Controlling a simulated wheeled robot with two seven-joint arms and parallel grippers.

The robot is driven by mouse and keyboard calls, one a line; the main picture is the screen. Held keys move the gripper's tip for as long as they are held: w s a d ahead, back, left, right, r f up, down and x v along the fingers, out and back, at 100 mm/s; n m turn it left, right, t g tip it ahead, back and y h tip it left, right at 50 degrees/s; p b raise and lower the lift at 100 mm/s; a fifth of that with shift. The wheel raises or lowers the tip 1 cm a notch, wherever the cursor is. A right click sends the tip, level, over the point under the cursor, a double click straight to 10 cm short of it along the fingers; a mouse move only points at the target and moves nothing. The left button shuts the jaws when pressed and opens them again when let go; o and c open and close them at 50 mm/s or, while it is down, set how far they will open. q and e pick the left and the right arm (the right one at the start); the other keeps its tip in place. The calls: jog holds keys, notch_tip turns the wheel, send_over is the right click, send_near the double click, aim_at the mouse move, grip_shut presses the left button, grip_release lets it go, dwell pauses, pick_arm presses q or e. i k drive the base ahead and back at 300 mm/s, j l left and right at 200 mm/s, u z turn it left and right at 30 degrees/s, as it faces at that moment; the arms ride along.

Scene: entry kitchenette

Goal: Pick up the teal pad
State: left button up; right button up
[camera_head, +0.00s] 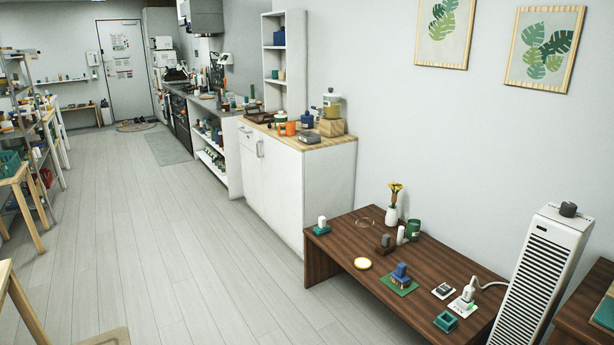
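A low dark brown wooden table (345,258) stands at the lower right. At its left end a small teal pad (317,231) lies flat with a small white object (322,221) on it. Nearer the middle a green square mat (412,287) has a blue block-like object (401,271) on it. A teal square open holder (446,322) sits at the front edge. I cannot tell for sure which of these is the named pad. Neither of my grippers shows.
A white tower heater (541,275) stands at right. The floor (170,260) at left is clear.

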aim_at(322, 229)
jog(key=i+j+u, duration=0.1)
jog(key=i+u, duration=0.2)
jog(key=i, duration=0.3)
jog(key=i+u, duration=0.35)
jog(key=i, duration=0.2)
jog(key=i+z, duration=0.45)
jog(key=i+j+z, duration=0.45)
jog(key=i, duration=0.15)
jog(key=i+j+z, duration=0.3)
jog(key=i+z, duration=0.15)
jog(key=i+j+z, duration=0.4)
jog(key=j, duration=0.2)
